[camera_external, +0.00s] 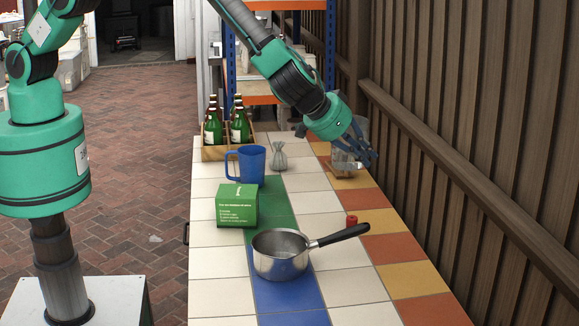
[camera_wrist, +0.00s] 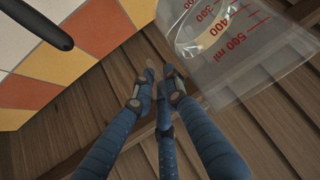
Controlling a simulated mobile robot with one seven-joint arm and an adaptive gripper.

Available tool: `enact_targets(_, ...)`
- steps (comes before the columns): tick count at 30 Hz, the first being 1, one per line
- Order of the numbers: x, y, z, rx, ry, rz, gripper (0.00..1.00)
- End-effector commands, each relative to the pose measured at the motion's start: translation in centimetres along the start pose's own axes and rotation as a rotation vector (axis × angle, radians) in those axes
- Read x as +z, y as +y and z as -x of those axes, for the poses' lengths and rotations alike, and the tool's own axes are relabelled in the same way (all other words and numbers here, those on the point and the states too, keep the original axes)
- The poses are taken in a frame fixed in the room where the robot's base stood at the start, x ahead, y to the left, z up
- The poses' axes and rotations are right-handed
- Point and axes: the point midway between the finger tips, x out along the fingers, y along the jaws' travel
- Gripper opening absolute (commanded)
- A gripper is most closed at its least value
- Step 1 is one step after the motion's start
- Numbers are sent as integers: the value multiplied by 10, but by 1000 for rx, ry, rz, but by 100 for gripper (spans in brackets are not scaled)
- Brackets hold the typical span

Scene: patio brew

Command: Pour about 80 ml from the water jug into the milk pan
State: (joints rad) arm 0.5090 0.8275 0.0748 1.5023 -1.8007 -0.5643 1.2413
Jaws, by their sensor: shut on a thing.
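The water jug is a clear measuring jug with red ml marks, at the upper right of the wrist view (camera_wrist: 225,45). In the external view the jug (camera_external: 343,172) is partly hidden behind my gripper at the table's right side. My gripper (camera_external: 357,158) is shut on the jug, and its blue fingers (camera_wrist: 158,90) meet beside the jug's wall. The grip point itself is not clear, nor is whether the jug touches the table. The milk pan (camera_external: 279,256) is steel and stands upright nearer the camera. Its black handle (camera_external: 345,235) points right; it also shows in the wrist view (camera_wrist: 38,22).
A green box (camera_external: 237,206), a blue mug (camera_external: 250,165) and a small grey sack-like item (camera_external: 279,157) stand left of the jug. A crate of bottles (camera_external: 214,153) is behind. A red item (camera_external: 351,220) is by the pan handle. A wooden fence (camera_external: 480,180) borders the right.

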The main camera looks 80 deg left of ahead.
Motion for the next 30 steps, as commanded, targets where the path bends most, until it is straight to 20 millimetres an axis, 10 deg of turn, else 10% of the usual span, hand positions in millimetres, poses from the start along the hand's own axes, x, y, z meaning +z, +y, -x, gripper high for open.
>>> enact_targets(30,116,236,108,-94,-5,100,0)
